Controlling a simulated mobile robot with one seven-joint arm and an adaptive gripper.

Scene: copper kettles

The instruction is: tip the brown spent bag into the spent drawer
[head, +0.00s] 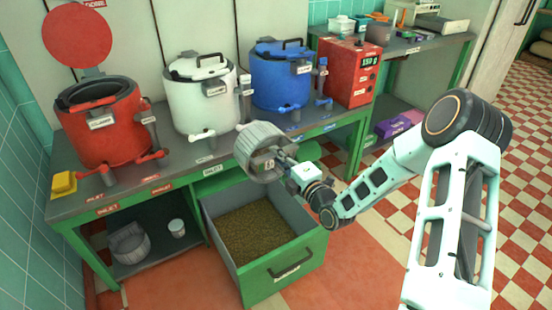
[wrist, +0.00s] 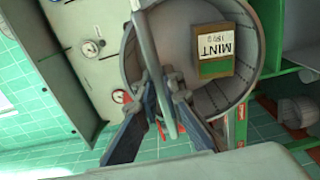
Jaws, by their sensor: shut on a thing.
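My gripper (head: 289,165) is shut on the bar handle of a grey round basket (head: 257,140). The handle crosses the basket's mouth between my fingers (wrist: 166,113) in the wrist view. The basket is tilted, its mouth towards my wrist, above the back of the open green drawer (head: 287,272). A brown bag with a green band and a white MINT label (wrist: 215,45) sits inside the basket (wrist: 250,88); it shows small in the head view (head: 268,164). Loose brown granules (head: 255,228) fill the drawer's bottom.
Red (head: 100,125), white (head: 202,95) and blue (head: 281,80) kettles stand on the bench behind the basket, with taps at its front edge. A red scale box (head: 350,72) stands to the right. A second grey basket (head: 128,245) and a white cup (head: 177,228) are on the lower shelf.

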